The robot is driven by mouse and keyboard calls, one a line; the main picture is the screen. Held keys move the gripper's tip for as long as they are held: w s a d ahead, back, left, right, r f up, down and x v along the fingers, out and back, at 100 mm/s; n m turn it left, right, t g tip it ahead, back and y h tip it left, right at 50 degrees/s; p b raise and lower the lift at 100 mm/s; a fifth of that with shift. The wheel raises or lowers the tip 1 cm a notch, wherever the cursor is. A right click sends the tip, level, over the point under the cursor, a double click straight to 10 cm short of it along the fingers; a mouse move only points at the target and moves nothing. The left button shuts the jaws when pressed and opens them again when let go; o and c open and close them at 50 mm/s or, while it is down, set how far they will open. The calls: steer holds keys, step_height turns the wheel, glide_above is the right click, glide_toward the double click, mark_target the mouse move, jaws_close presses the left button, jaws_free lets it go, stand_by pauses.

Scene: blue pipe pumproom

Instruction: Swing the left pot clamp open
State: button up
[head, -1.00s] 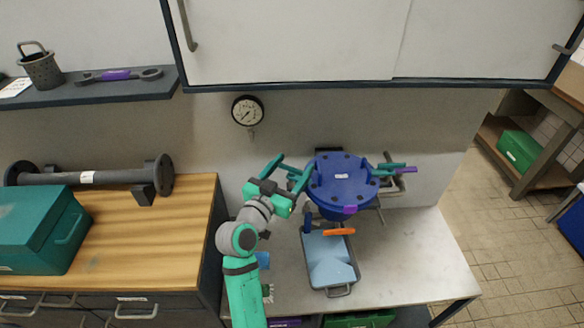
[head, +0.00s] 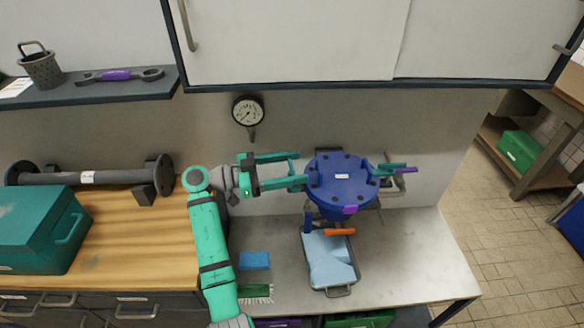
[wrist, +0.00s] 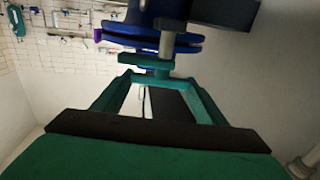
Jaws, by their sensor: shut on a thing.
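The blue round pot (head: 340,190) with a bolted lid stands over the pale counter in the head view. Its underside edge also shows at the top of the wrist view (wrist: 150,35). My gripper (head: 300,170) reaches in level from the left, its two teal fingers pointing at the pot's left side. In the wrist view the fingers end at the left pot clamp, a teal bar (wrist: 147,61) beside a grey post. The gripper is shut on this clamp; the exact contact is partly hidden. The right clamp (head: 392,168), teal with a purple tip, sits on the pot's other side.
A grey tray with a light blue inside (head: 330,260) and an orange handle (head: 338,231) are below the pot. A blue block (head: 254,260) lies on the counter. A pressure gauge (head: 248,111) is on the wall behind. A cabinet (head: 300,40) hangs above.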

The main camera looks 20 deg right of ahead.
steer(key=shift+f+m+g, duration=0.1)
steer(key=shift+m+g, duration=0.7)
steer(key=shift+g, duration=0.6)
steer(key=shift+y, duration=0.3)
steer(key=o, duration=0.8)
steer(key=shift+c, duration=0.2)
steer(key=v, duration=1)
steer(key=shift+a, duration=0.35)
steer(key=shift+w+d+f, duration=0.1)
steer(key=shift+w, duration=0.05)
